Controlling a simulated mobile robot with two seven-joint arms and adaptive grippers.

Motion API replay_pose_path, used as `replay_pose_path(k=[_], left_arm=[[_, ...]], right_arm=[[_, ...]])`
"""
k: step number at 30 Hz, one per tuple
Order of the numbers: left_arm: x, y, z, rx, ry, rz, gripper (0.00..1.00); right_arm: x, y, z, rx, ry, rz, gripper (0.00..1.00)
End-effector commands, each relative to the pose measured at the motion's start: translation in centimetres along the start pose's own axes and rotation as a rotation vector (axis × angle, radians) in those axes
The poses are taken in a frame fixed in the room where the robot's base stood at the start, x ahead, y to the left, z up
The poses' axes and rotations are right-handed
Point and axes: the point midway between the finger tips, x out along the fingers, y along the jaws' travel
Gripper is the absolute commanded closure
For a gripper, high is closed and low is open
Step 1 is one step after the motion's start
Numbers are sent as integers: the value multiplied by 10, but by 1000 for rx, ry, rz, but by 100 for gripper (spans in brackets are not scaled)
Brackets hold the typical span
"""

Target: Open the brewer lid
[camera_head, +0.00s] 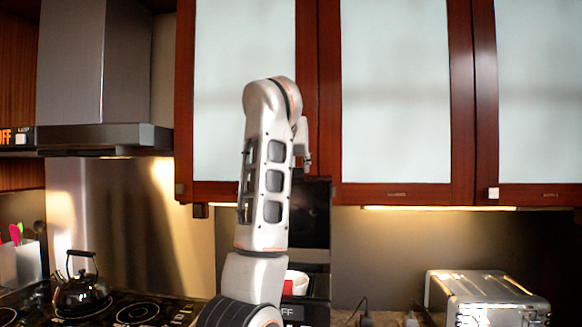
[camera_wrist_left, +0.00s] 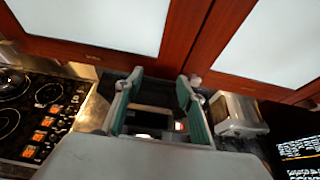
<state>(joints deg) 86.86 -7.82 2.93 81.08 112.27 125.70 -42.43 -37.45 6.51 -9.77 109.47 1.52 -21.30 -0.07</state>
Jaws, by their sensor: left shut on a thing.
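The brewer (camera_head: 312,215) is a tall dark machine against the back wall, largely hidden behind my left arm in the head view. A white and red cup-like thing (camera_head: 297,283) shows low on it. My left gripper (camera_head: 306,158) is at the brewer's top, mostly behind my own arm. In the left wrist view, the two greenish fingers of the left gripper (camera_wrist_left: 160,80) stand well apart on either side of the dark brewer top (camera_wrist_left: 153,95), shut on its lid. The lid's angle cannot be made out. My right gripper is not in view.
Red-framed cabinets (camera_head: 395,95) with pale panels hang just above the brewer. A silver toaster (camera_head: 485,297) stands to the right. A black kettle (camera_head: 82,293) sits on the cooktop (camera_head: 135,312) at left, under a range hood (camera_head: 95,138).

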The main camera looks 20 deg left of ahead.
Motion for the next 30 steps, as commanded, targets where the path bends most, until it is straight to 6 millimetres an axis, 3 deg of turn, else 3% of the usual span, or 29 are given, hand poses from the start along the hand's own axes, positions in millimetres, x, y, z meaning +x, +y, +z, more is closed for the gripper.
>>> replay_pose_path(k=[9,10,12,23,30], left_arm=[[-2,0,2,2,-5,2,100],[-2,0,2,2,-5,2,56],[-2,0,2,1,-5,1,44],[-2,0,1,0,-2,1,44],[-33,0,1,-2,-5,-1,44]], right_arm=[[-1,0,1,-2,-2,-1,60],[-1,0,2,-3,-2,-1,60],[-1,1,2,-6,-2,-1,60],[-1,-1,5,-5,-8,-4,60],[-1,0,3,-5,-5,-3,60]])
